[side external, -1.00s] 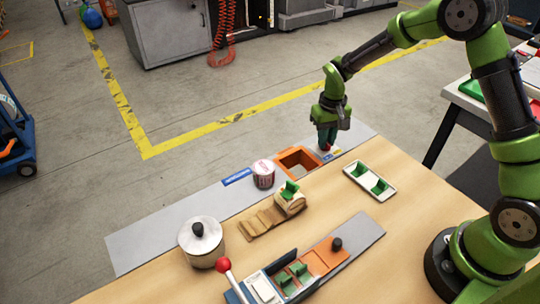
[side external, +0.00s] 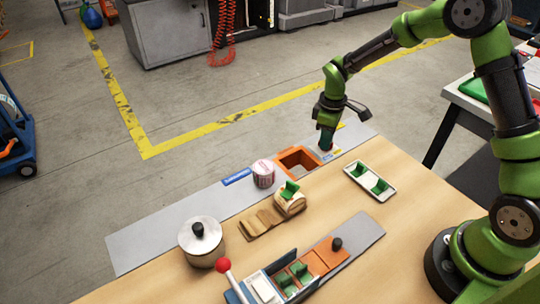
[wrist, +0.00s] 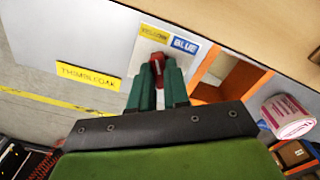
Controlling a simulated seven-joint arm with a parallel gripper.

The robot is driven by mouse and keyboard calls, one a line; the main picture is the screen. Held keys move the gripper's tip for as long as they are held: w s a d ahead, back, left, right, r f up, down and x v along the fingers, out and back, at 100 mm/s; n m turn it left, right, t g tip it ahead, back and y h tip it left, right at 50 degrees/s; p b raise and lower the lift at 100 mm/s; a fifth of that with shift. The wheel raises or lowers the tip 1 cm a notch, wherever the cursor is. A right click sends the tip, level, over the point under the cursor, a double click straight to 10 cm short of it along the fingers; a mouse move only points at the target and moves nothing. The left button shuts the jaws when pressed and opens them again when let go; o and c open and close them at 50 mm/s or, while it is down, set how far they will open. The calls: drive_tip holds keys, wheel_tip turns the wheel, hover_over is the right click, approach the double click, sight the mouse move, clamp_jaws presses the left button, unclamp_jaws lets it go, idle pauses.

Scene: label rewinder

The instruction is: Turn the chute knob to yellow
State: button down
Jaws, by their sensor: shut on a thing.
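The red chute knob (wrist: 157,66) sits on a white plate (wrist: 139,54) with a yellow label (wrist: 154,34) and a blue label (wrist: 185,46) side by side. My gripper (wrist: 157,76) is shut on the knob, with one green finger on each side of it. The fingers hide part of the knob, and I cannot tell exactly which label it points at. In the side external view my gripper (side external: 326,146) is low over the plate, and the knob is mostly hidden behind the fingers.
The orange-framed opening (side external: 298,160) is close beside the knob plate. A white and red roll (side external: 263,174) stands on the grey strip (side external: 205,206). A white tray with green pieces (side external: 369,181) lies on the table. A lidded pot (side external: 201,242) and red-balled lever (side external: 224,265) stand nearer the front.

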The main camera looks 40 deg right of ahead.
drive_tip(key=shift+r+n, duration=0.1)
drive_tip(key=shift+n, duration=0.4)
drive_tip(key=c, duration=1.1)
unclamp_jaws()
wheel_tip(320, 180, up, 17)
drive_tip(key=s+a+r+m+t, duration=0.1)
drive_tip(key=s+r+m+t, duration=0.1)
drive_tip(key=s, duration=0.5)
drive_tip(key=s+a+r+m+t+y, duration=0.1)
drive_tip(key=s+a+r+m+t, duration=0.1)
drive_tip(key=s+m, duration=0.3)
drive_tip(key=s+a+r+m+t+y, duration=0.1)
drive_tip(key=s+a+r+m+t, duration=0.1)
drive_tip(key=s, duration=0.7)
drive_tip(key=shift+s+r+m+t, duration=0.2)
drive_tip(key=shift+m+t, duration=0.4)
drive_tip(key=shift+m, duration=0.5)
